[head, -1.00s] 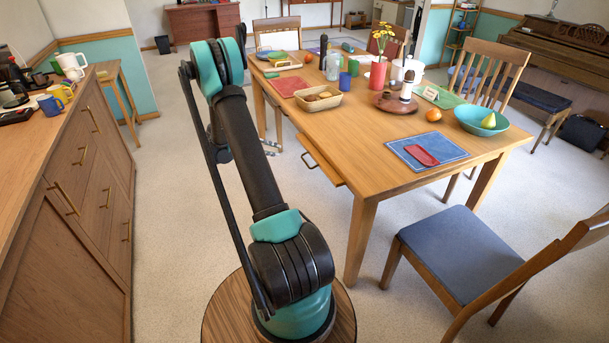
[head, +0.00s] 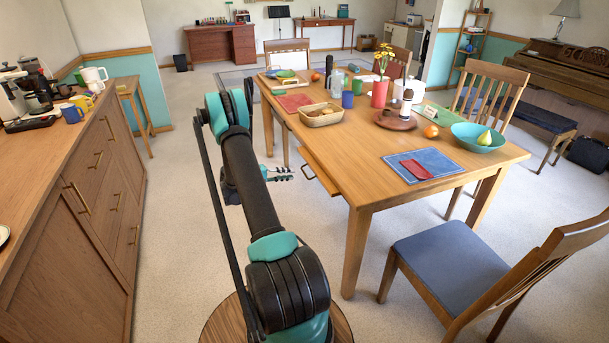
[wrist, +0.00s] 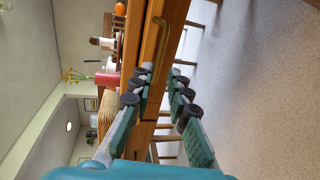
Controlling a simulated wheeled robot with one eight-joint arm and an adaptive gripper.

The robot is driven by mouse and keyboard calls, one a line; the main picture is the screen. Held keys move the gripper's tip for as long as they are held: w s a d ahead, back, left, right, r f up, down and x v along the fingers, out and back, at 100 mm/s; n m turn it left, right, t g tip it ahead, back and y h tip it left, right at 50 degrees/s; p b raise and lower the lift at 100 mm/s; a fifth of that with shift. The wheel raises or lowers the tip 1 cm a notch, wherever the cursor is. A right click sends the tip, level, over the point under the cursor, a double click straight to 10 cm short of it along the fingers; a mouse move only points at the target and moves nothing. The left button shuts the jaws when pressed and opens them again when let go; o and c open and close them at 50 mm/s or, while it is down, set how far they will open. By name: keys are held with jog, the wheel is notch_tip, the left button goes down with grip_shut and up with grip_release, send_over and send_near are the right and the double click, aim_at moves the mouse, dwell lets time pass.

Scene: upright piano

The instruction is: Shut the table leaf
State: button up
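The table leaf (head: 322,174) is a narrow wooden board jutting out from under the left side of the wooden dining table (head: 377,181). A handle (head: 307,173) is on its outer edge. In the wrist view the brass handle (wrist: 157,42) shows on the wooden edge ahead of the fingers. My gripper (head: 278,173) is just left of the handle, apart from it. In the wrist view my gripper (wrist: 162,74) has its fingers spread with nothing held between them. My arm does not hide the leaf in the head view.
A sideboard (head: 85,190) with mugs and a coffee maker stands at the left. A blue-seated chair (head: 447,258) stands at the front right. The tabletop holds a basket (head: 321,115), bowl (head: 478,137) and placemats. Carpet between sideboard and table is clear.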

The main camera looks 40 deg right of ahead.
jog(key=x, duration=0.8)
jog(key=shift+d, duration=0.2)
jog(key=shift+c, duration=0.6)
grip_shut()
